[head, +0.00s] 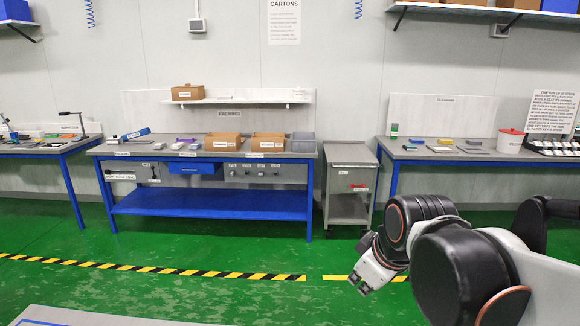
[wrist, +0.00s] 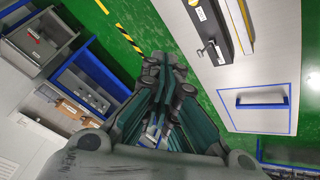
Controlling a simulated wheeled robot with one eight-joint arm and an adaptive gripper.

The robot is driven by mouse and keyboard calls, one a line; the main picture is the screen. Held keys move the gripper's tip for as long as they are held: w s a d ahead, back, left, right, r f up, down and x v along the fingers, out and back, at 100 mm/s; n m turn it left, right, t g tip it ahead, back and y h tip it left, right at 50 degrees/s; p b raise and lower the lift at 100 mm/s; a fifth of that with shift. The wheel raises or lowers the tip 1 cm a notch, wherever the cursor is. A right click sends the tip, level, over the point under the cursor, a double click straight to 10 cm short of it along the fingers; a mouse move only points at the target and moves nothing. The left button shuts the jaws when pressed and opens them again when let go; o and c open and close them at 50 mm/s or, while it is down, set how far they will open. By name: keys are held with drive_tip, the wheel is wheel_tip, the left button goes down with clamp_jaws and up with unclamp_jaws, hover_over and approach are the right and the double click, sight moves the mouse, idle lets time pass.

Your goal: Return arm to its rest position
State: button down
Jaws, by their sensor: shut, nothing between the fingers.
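My arm reaches in from the right edge of the head view, bent above the green floor. My gripper shows in the wrist view (wrist: 165,85) with its dark fingers brought together and nothing held between them. In the head view the wrist end (head: 368,270) hangs over the floor, in front of the grey cart and apart from every bench. The fingertips are hard to make out in the head view.
The packing bench (head: 205,204) stands at the back with cardboard bins on top. A grey cart (head: 350,185) stands beside it. The cleaning bench (head: 388,180) is at the right. A pale surface (head: 95,318) lies at the lower left. Striped tape (head: 150,269) crosses the open floor.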

drive_tip(key=s+d+f+m, duration=0.1)
drive_tip(key=s+d+m, duration=0.2)
drive_tip(key=s, duration=0.3)
drive_tip(key=s+d+f+m+t+h, duration=0.1)
drive_tip(key=s+d+f+m, duration=0.1)
drive_tip(key=s+m, duration=0.3)
drive_tip(key=shift+s+d+f+m, duration=0.2)
drive_tip(key=shift+s+d+m, duration=0.1)
drive_tip(key=shift+s+d, duration=0.5)
